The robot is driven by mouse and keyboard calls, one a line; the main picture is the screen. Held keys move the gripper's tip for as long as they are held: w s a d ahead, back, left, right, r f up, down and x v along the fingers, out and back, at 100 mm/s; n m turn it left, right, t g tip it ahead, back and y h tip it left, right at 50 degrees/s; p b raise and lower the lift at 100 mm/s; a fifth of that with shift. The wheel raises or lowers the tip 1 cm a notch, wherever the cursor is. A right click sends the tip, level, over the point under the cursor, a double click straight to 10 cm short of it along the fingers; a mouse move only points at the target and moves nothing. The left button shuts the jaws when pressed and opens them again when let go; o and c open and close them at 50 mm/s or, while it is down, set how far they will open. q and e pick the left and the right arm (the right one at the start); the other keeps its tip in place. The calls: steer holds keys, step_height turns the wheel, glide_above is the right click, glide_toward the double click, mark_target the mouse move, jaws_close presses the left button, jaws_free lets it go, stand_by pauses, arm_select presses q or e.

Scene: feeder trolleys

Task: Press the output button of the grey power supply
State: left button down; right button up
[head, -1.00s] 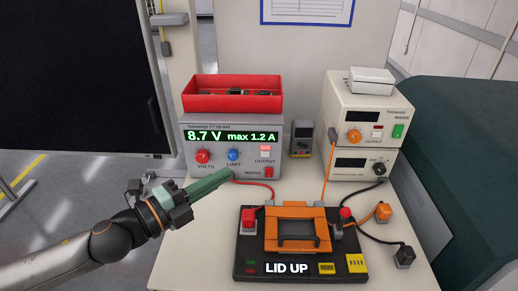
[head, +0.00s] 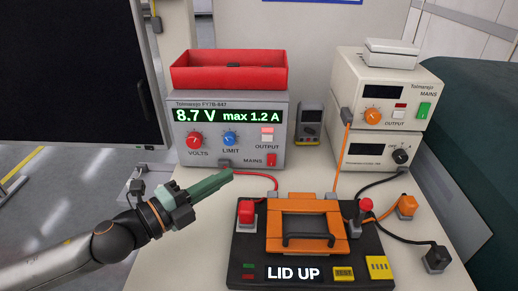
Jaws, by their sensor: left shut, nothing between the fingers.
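The grey power supply (head: 185,155) stands on the bench under a red tray. Its green display (head: 228,115) reads 8.7 V max 1.2 A. Its output button (head: 267,138) is a pale, pinkish-white square at the right of the front, above the label OUTPUT. A red mains switch (head: 271,160) is below it. My left gripper (head: 229,175) is shut and empty, its green fingers pointing right, in front of the supply's lower front edge. It is lower and further left than the output button and apart from it. My right gripper is not in view.
A black test fixture (head: 250,245) marked LID UP, with an orange frame, lies in front. A red cable runs to it. Cream units (head: 385,100) are stacked on the right, a small grey meter (head: 310,122) between. A dark screen (head: 70,70) fills the left.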

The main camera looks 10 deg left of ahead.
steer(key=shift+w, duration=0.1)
arm_select(q)
steer(key=p, duration=0.3)
glide_toward(272, 139)
steer(key=d, duration=0.4)
steer(key=shift+w+a, duration=0.15)
steer(key=shift+w, duration=1.05)
steer(key=shift+w+a, duration=0.2)
steer(key=shift+w, duration=1)
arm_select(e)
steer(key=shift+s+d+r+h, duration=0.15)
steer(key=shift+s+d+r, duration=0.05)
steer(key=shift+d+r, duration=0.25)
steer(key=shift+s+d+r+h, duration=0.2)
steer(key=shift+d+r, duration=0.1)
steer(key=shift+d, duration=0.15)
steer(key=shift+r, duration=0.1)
